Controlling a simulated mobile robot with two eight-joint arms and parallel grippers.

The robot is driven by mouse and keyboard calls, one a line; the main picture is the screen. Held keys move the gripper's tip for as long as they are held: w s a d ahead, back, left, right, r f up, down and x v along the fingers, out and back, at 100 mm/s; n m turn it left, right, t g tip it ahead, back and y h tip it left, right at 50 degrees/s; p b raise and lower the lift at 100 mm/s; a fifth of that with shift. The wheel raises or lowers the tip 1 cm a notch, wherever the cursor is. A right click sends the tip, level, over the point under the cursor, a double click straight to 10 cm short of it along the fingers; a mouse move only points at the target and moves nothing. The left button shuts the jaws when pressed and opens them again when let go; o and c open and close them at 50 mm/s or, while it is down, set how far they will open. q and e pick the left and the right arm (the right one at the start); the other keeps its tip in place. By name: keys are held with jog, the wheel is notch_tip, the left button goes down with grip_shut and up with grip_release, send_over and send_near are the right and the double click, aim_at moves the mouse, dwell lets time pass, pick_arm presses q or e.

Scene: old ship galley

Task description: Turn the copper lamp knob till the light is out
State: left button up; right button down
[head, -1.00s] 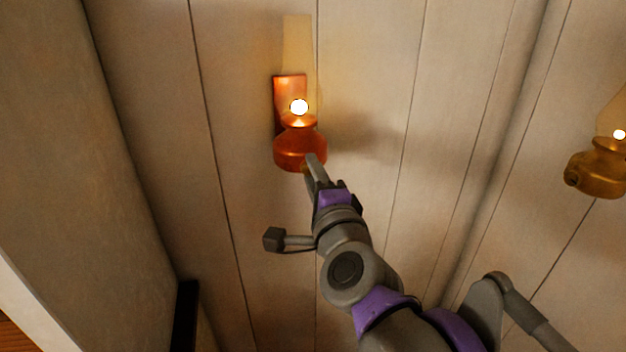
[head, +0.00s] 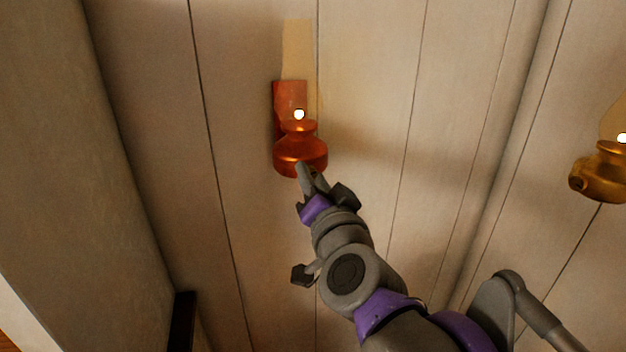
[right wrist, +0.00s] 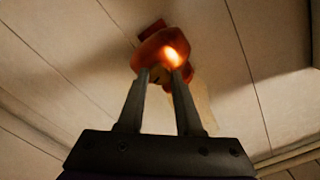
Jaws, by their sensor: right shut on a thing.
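The copper lamp (head: 300,155) hangs on the plank wall, with a tall pale glass chimney (head: 296,50). A small white flame (head: 299,114) still glows at its burner. My right gripper (head: 306,170) reaches up from below to the front of the lamp's round base. In the right wrist view the two fingers (right wrist: 160,74) are closed around the small knob (right wrist: 157,77) under the copper body (right wrist: 160,45). The knob is mostly hidden by the fingers, and in the head view I cannot make it out. My left gripper is not in view.
A second, brass lamp (head: 602,172) is lit on the wall at the far right, apart from my arm. A panel edge runs down the left side. The wall around the copper lamp is clear.

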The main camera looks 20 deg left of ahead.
jog(key=shift+s+a+n+b, duration=0.1)
jog(key=shift+n+b, duration=0.1)
jog(key=shift+n, duration=3.45)
jog(key=shift+a+n+b, duration=0.1)
jog(key=shift+n+b, duration=0.05)
jog(key=shift+n, duration=3.5)
jog(key=c, duration=0.6)
grip_release()
jog(key=shift+s+d, duration=0.1)
jog(key=shift+d, duration=0.05)
